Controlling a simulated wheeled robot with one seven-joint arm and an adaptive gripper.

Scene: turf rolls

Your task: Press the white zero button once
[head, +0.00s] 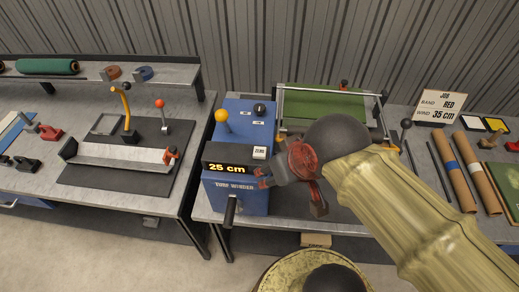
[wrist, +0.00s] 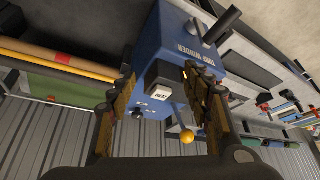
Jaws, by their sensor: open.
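The display (head: 230,168) reads 25 cm. My gripper (head: 264,178) is just right of and below the button in the head view, beside the winder. In the wrist view the button (wrist: 153,98) shows between the two open fingers (wrist: 160,105), with nothing held. I cannot tell whether a finger touches the winder.
A yellow ball knob (head: 222,115) and a black dial (head: 260,108) stand on the winder, with a dark crank handle (head: 230,210) at its front. A job card (head: 441,107) reads red band, wind 35 cm. Green turf (head: 325,104) lies behind my arm.

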